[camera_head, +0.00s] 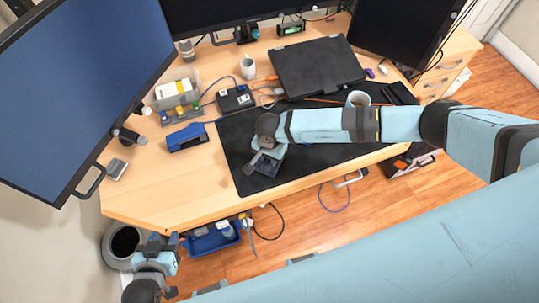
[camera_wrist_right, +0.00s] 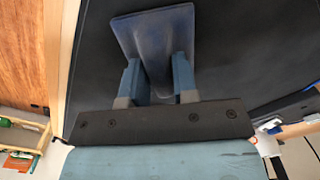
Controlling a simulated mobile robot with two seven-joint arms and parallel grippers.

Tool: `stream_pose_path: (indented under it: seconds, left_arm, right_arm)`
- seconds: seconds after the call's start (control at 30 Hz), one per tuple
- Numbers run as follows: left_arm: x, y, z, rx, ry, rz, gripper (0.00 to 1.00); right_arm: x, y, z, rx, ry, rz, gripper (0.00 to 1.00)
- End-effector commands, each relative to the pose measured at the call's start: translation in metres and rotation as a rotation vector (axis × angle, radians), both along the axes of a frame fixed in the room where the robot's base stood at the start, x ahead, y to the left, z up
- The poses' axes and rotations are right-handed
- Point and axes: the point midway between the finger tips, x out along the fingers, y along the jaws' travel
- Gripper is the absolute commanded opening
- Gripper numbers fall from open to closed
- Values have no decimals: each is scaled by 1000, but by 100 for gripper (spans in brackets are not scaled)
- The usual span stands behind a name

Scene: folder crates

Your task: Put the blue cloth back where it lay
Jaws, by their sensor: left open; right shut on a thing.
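The blue cloth (camera_wrist_right: 152,32) shows as a grey-blue flap between and beyond the fingers of my right gripper (camera_wrist_right: 158,80). My right gripper is shut on it, over the black desk mat. In the head view the right gripper (camera_head: 262,166) is over the left part of the mat (camera_head: 235,132), and the cloth (camera_head: 268,165) is mostly hidden under the wrist. I cannot tell whether the cloth touches the mat. My left gripper (camera_head: 160,245) is open and empty, in front of the desk's front-left edge.
A closed black laptop (camera_head: 315,65) lies behind the mat. A blue object (camera_head: 187,136) lies left of the mat. A blue bin (camera_head: 205,241) is on the floor. The front-left desktop is clear.

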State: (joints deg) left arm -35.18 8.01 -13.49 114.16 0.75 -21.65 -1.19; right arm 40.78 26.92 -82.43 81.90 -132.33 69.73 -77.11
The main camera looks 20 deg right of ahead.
Motion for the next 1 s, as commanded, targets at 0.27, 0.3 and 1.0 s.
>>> stream_pose_path:
  seconds: [0.27, 0.3, 1.0]
  left_arm:
    - [0, 0, -4, 1, 2, 1, 43]
    - [0, 0, -6, 1, 2, 1, 43]
    - [1, 0, 0, -1, -5, 1, 43]
  right_arm:
    - [0, 0, -2, 0, -1, 0, 0]
    - [1, 0, -4, 0, -1, 1, 0]
    - [1, -1, 33, 0, -4, 2, 52]
